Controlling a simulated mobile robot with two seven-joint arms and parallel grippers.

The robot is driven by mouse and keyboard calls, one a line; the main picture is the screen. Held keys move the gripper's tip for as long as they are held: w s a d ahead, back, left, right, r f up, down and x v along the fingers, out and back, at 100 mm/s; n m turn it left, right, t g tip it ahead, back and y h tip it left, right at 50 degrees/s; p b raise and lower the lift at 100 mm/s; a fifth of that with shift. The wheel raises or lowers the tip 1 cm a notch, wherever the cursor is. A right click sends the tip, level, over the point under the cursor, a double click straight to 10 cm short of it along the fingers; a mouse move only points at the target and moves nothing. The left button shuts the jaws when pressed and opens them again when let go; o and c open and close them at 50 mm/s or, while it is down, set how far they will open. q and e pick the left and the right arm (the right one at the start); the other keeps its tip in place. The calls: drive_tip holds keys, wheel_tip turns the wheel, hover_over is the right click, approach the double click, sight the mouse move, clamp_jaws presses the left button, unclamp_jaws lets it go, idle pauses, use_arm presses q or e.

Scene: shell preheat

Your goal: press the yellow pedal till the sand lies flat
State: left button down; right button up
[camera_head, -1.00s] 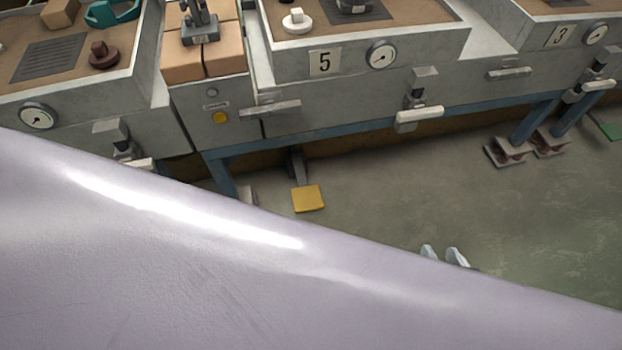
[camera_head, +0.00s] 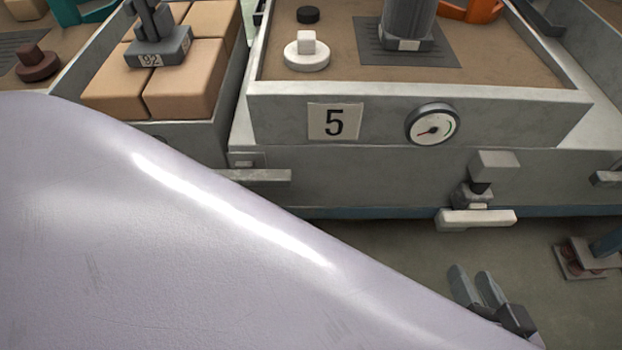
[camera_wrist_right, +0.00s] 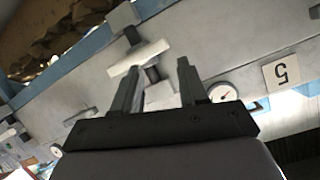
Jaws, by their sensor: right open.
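The yellow pedal is not in view now; my own large pale arm link covers the lower left of the head view. Brown sand (camera_head: 320,75) lies in the grey box numbered 5 (camera_head: 520,112), with several items standing on it. My right gripper (camera_head: 474,271) is low in the head view, open and empty, pointing up the picture below the white lever handle (camera_head: 476,219). In the right wrist view, its two fingers (camera_wrist_right: 160,66) stand apart, with the white handle (camera_wrist_right: 139,58) showing beyond them. My left gripper is not in view.
A round gauge (camera_head: 432,124) is on the box front. A grey bar handle (camera_head: 255,177) juts out at its left. Tan blocks (camera_head: 185,80) stand to the left, a rusty-topped foot plate (camera_head: 580,258) at the right. Bare floor (camera_head: 400,245) shows below the box.

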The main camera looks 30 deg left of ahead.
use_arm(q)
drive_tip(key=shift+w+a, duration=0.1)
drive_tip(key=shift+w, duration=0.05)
use_arm(e)
drive_tip(key=shift+w, duration=0.1)
use_arm(q)
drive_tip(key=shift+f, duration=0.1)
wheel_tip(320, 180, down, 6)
drive_tip(key=b, duration=0.6)
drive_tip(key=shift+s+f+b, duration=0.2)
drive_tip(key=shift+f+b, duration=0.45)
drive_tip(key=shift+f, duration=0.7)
use_arm(e)
drive_tip(key=d+n+t, duration=0.2)
drive_tip(key=d, duration=0.1)
drive_tip(key=shift+s+t+h, duration=0.3)
drive_tip(key=shift+s+t, duration=0.1)
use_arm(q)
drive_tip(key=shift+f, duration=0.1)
use_arm(e)
drive_tip(key=shift+f, duration=0.1)
